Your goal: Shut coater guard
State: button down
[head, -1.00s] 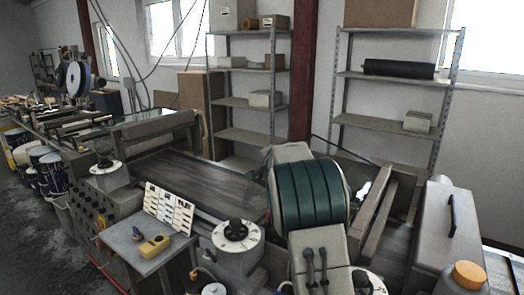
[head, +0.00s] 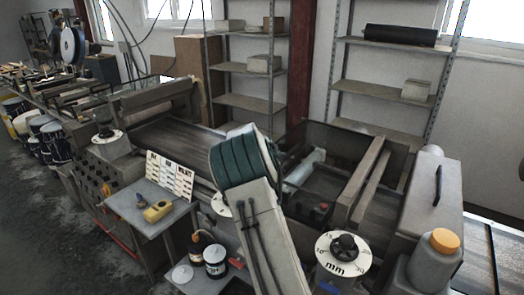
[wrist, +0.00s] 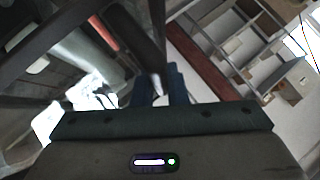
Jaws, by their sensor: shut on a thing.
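The coater guard (head: 345,142) is a dark framed, see-through panel that stands raised along the back of the coater in the head view. The open coater bed (head: 325,190) shows in front of it. In the wrist view a dark guard bar (wrist: 156,42) runs down between the blue fingers of my gripper (wrist: 160,88). My gripper is shut on this bar. In the head view my green-banded arm hides the gripper and the grip.
A dial marked mm (head: 343,246) is in front. The belt (head: 180,138) is at left, shelves (head: 250,103) behind. A side table (head: 150,208) holds a yellow device.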

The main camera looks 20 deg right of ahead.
jog(key=shift+s+a+f, duration=0.1)
jog(key=shift+f, duration=0.35)
jog(key=shift+s+a+f, duration=0.1)
jog(key=shift+f, duration=0.35)
jog(key=c, duration=1.5)
grip_release()
jog(key=shift+o, duration=0.2)
jog(key=r+b+v, duration=0.1)
jog(key=b+v, duration=0.1)
jog(key=v, duration=1.2)
jog(key=shift+w, duration=0.15)
jog(key=shift+d+r, duration=0.1)
